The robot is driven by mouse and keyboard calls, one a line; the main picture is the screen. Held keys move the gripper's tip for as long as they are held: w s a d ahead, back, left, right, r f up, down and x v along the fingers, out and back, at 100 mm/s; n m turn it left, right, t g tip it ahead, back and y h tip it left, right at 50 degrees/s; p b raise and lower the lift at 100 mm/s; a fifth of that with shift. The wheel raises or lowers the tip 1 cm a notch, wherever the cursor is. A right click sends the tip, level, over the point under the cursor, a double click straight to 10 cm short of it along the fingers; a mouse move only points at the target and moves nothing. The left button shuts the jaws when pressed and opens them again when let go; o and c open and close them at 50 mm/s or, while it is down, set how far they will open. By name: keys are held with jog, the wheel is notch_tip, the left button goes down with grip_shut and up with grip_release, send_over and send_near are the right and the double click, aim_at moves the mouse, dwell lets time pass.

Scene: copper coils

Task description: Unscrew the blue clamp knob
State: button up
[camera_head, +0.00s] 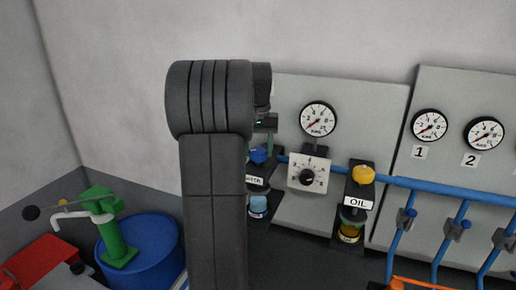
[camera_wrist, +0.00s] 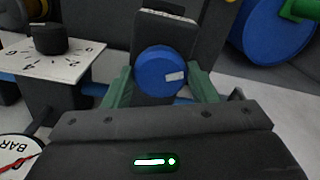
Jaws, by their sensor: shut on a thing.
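The blue clamp knob (camera_wrist: 160,70) is a round cap with a small white mark on its top, on a dark unit. In the wrist view my gripper (camera_wrist: 161,88) has a green finger on each side of the knob and is shut on it. In the head view the blue knob (camera_head: 259,155) shows just right of my dark arm, above a partly hidden white label. My arm hides part of that unit and most of the gripper there.
A white dial plate (camera_head: 308,173) with a black knob stands close to the right, below a round gauge (camera_head: 318,118). Farther right are the yellow-capped OIL unit (camera_head: 362,174) and a blue pipe (camera_head: 440,191). A blue drum (camera_head: 150,250) with a green pump (camera_head: 118,235) stands left.

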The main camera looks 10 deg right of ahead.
jog(key=n, duration=1.5)
jog(key=shift+d+n, duration=0.1)
jog(key=shift+n, duration=0.2)
jog(key=n, duration=0.3)
jog(key=shift+w+n, duration=0.1)
jog(key=shift+n, duration=0.2)
jog(key=n, duration=0.3)
jog(key=shift+n, duration=0.3)
jog(key=n, duration=0.4)
jog(key=shift+n, duration=1.9)
